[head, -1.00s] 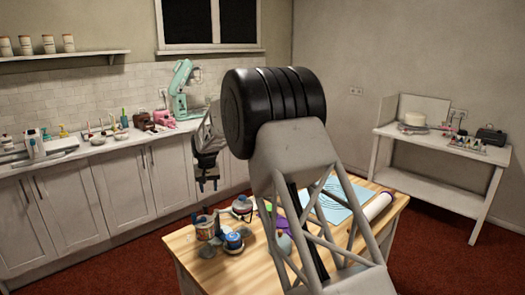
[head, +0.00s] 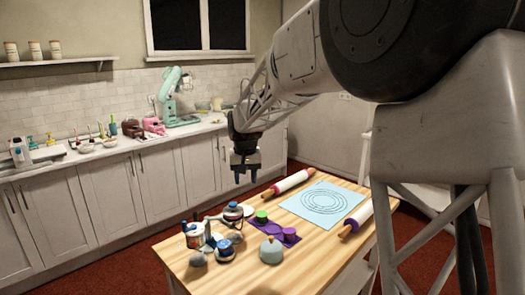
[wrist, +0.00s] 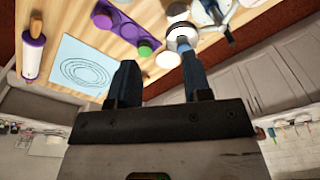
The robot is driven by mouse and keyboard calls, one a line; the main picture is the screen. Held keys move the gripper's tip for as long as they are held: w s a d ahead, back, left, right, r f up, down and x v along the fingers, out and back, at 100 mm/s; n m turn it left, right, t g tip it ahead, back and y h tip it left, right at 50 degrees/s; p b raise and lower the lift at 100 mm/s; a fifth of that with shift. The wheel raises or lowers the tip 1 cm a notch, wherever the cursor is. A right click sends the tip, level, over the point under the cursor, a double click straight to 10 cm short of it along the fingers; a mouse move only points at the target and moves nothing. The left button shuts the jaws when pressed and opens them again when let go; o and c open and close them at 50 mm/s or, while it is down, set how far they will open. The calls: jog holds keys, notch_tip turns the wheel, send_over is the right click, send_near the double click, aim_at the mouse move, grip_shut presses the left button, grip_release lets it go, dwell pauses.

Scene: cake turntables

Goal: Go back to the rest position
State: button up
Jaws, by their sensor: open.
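My gripper (head: 245,172) hangs in the air beyond the far edge of the wooden table (head: 345,250) in the head view, fingers pointing down. In the wrist view its two dark fingers (wrist: 157,75) are spread apart with nothing held between them. It is apart from the things on the table. I cannot tell exactly what these are.
A light blue mat with circles (head: 325,203) lies between two rolling pins (head: 290,183) (head: 357,218). A purple tray (head: 275,230) and a pale domed piece (head: 271,251) sit in front. A counter with a mint mixer (head: 172,90) runs along the back wall.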

jog(key=s+d+r+m, duration=0.1)
jog(key=s+d+r, duration=0.2)
jog(key=s+d, duration=0.65)
jog(key=s+d+r, duration=0.2)
jog(key=s+d, duration=0.4)
jog(key=s, duration=0.7)
jog(key=s+d+f, duration=0.2)
jog(key=s+d, duration=0.1)
jog(key=s, duration=0.5)
jog(key=s+d+f+t, duration=0.1)
jog(key=s+d+f, duration=0.1)
jog(key=s, duration=0.6)
jog(key=s+d+f+m, duration=0.1)
jog(key=s+d+f, duration=0.1)
jog(key=s, duration=0.6)
jog(key=shift+s+d+f+t, duration=0.25)
jog(key=shift+s+d+t, duration=0.05)
jog(key=shift+d, duration=0.5)
